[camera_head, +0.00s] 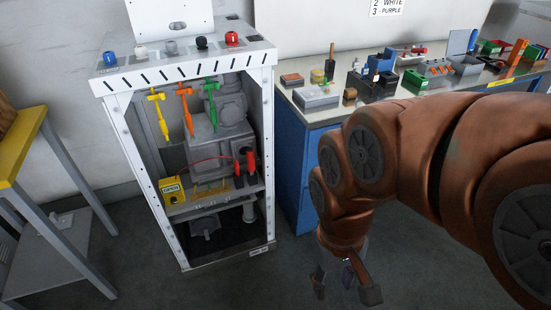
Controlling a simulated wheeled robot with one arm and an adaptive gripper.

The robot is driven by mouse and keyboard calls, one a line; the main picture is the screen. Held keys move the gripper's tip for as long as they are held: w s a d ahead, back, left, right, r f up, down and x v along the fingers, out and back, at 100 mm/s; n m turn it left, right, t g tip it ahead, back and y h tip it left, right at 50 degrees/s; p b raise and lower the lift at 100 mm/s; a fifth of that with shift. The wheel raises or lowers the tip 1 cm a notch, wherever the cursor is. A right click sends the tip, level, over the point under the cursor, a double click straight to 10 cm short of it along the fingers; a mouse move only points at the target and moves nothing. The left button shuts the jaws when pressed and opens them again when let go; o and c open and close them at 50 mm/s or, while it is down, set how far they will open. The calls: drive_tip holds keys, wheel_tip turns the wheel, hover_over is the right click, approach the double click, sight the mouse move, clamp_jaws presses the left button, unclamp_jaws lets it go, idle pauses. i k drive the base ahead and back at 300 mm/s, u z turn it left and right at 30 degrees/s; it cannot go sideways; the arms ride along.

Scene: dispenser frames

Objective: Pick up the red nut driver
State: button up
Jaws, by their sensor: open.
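A row of coloured knob-like handles stands along the top of the white dispenser frame (258,60). The rightmost, a red one (232,38), appears to be the red nut driver; only its upper part shows, and any shaft is hidden. Left of it are black (202,43), grey (171,47), white (141,52) and blue (110,58) handles. My gripper (346,285) hangs low, pointing down, to the right of the frame and well apart from it. Its fingers are spread and nothing shows between them.
Yellow (160,112), orange (186,108) and green (211,102) tools hang inside the frame above grey machinery and red-handled items (245,165). A blue workbench (292,165) with several small items stands right. A yellow-topped table (22,145) stands left. Grey floor is open in front.

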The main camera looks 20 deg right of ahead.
sight(250, 153)
drive_tip(key=k, duration=1.25)
drive_tip(key=u, duration=0.9)
drive_tip(key=i, duration=1.55)
drive_tip(key=z, duration=0.1)
